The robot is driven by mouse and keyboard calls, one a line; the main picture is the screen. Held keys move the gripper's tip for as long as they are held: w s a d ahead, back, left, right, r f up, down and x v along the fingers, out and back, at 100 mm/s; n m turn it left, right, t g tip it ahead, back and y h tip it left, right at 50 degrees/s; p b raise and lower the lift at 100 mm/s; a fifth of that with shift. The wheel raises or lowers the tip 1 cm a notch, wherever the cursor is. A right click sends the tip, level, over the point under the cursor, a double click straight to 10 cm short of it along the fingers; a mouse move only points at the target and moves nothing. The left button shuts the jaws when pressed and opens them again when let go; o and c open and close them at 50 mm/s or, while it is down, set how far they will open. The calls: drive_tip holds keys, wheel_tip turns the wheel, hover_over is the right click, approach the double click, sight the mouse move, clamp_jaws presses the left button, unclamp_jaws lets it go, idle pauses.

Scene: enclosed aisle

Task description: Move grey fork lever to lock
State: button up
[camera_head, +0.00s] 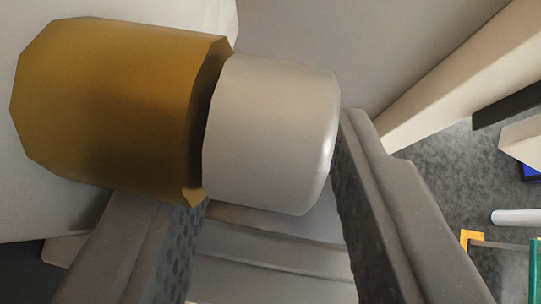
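A pale grey, rounded cylinder (268,135) fills the upper middle of the view; it may be the end of the grey fork lever, but no fork shape shows. A larger brass-coloured faceted knob (110,110) sits directly to its left, with a thin dark gap between them. My gripper (272,170) has its fingers apart, one at the lower left and one at the right. The grey cylinder lies between the fingertips, close to the right one. The brass knob covers the left fingertip. Whether the fingers press on the cylinder cannot be seen.
Pale panels stand behind the cylinder and knob. A beige beam (455,75) slants across the upper right. At the lower right, over a grey speckled floor (445,175), are a white rod (515,217), an orange bracket (470,238) and a green part (535,268).

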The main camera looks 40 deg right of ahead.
drive_tip(key=b+v, duration=0.2)
drive_tip(key=v, duration=1.1)
drive_tip(key=shift+s+a+r, duration=0.1)
drive_tip(key=shift+s, duration=0.05)
